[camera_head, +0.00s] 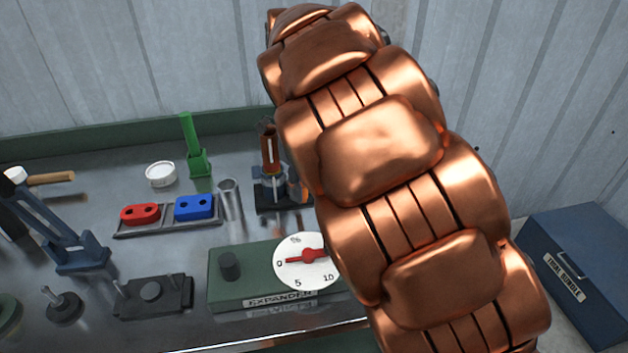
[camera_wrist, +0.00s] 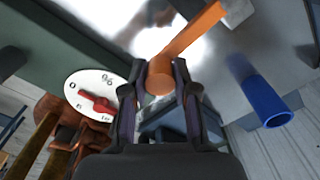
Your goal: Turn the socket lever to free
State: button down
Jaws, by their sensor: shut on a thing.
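An orange lever (camera_wrist: 197,35) shows in the wrist view. It runs from a rounded end between my fingers up and right to a pale block (camera_wrist: 237,11). I take it to be the socket lever; no free mark is readable. My gripper (camera_wrist: 158,80) is shut on the rounded end of this lever. In the head view my copper arm covers the right part of the bench, and the gripper is hidden.
The green expander box (camera_head: 228,291) has a white dial (camera_head: 290,275) with a red pointer. A tray (camera_head: 160,229) holds a red block and a blue block. A stand (camera_head: 270,195) is beside my arm. A blue tube (camera_wrist: 268,105) is right of my gripper. A blue chest (camera_head: 575,265) stands far right.

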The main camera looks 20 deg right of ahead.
jog(key=shift+s+a+f, duration=0.1)
jog(key=c, duration=0.9)
grip_release()
jog(key=shift+r, duration=6.1)
